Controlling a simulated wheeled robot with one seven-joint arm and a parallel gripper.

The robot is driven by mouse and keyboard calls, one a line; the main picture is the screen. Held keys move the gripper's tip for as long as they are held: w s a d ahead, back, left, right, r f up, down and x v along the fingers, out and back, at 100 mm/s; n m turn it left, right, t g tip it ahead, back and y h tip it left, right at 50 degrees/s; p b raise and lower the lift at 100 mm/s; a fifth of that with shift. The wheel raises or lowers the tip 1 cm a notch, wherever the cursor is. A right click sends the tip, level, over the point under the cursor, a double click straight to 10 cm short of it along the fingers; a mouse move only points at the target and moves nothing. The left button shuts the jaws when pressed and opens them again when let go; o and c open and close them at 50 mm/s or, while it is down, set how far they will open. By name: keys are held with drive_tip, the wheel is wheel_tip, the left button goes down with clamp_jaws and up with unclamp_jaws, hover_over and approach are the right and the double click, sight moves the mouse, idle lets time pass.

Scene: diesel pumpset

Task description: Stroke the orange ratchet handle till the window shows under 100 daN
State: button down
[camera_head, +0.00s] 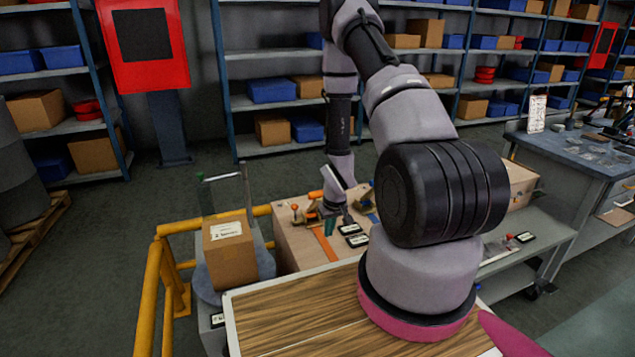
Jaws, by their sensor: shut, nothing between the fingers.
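My arm reaches over to a tan crate-like block (300,252) in the middle of the head view. My gripper (331,218) is small and dark at the arm's far end, low over the block's top. It is shut and seems to hold nothing. A short orange piece (315,194) shows just left of my wrist, possibly the ratchet handle. A flat orange strip (324,244) runs toward the block's front edge. I cannot tell whether my gripper touches either one. Two dark plates with pale faces (352,234) lie right of the strip; no figure is readable.
A yellow rail (152,290) and a cardboard box (230,253) on a grey round stand are to the left. A wood-grain top (290,320) lies in front. A workbench (575,155) stands at right, and shelves line the back. My arm hides the block's right part.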

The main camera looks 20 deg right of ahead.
idle(0.8)
wheel_tip(320, 180, up, 13)
drive_tip(key=w, duration=0.1)
drive_tip(key=shift+w, duration=0.25)
idle(1.4)
